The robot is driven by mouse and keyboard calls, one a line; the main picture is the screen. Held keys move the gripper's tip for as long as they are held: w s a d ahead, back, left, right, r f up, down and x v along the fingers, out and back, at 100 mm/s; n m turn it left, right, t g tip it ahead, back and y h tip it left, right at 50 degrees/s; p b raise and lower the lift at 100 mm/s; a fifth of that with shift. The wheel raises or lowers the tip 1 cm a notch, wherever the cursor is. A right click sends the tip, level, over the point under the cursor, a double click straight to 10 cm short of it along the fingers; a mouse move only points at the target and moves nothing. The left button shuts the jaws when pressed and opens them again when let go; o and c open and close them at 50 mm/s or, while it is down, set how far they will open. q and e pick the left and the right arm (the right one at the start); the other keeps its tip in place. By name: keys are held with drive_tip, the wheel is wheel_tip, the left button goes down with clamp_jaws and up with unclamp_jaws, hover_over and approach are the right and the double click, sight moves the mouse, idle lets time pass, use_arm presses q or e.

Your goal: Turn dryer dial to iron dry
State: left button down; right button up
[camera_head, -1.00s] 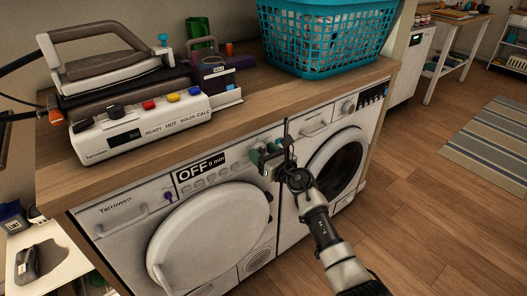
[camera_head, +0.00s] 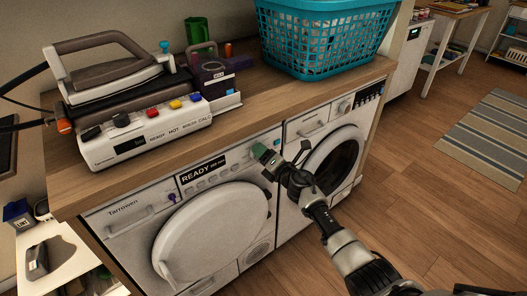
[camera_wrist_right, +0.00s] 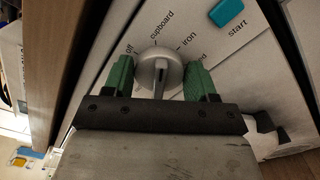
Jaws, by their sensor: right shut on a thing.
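The dryer (camera_head: 212,232) is the white front-loader on the left under the wooden counter. Its display (camera_head: 203,170) reads "READY" with smaller text beside it. In the right wrist view, the round silver dial (camera_wrist_right: 153,68) sits between my right gripper's green fingers (camera_wrist_right: 160,80), which are shut on it. Labels around it include "off", "cupboard" and "iron"; another is partly covered. I cannot tell which label the dial points to. In the head view my right gripper (camera_head: 267,156) is at the panel's right end and hides the dial. My left gripper is out of view.
A teal start button (camera_wrist_right: 226,12) is close by the dial. A washer (camera_head: 335,155) stands to the right. The counter (camera_head: 240,122) holds an iron station (camera_head: 145,135) and a teal laundry basket (camera_head: 325,45). The floor to the right is open, with a striped rug (camera_head: 490,135).

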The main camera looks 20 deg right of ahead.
drive_tip(key=shift+f+m+p, duration=0.15)
drive_tip(key=shift+m+p, duration=0.25)
drive_tip(key=shift+m, duration=1.2)
drive_tip(key=shift+f+m+p, duration=0.1)
drive_tip(key=shift+m+p, duration=0.3)
drive_tip(key=shift+m, duration=1.2)
drive_tip(key=o, duration=0.8)
drive_tip(key=shift+o, duration=0.2)
drive_tip(key=shift+d, duration=0.1)
drive_tip(key=p+v, duration=0.1)
drive_tip(key=v, duration=0.9)
drive_tip(key=shift+s+p, duration=0.3)
drive_tip(key=shift+s, duration=0.1)
drive_tip(key=shift+d, duration=0.1)
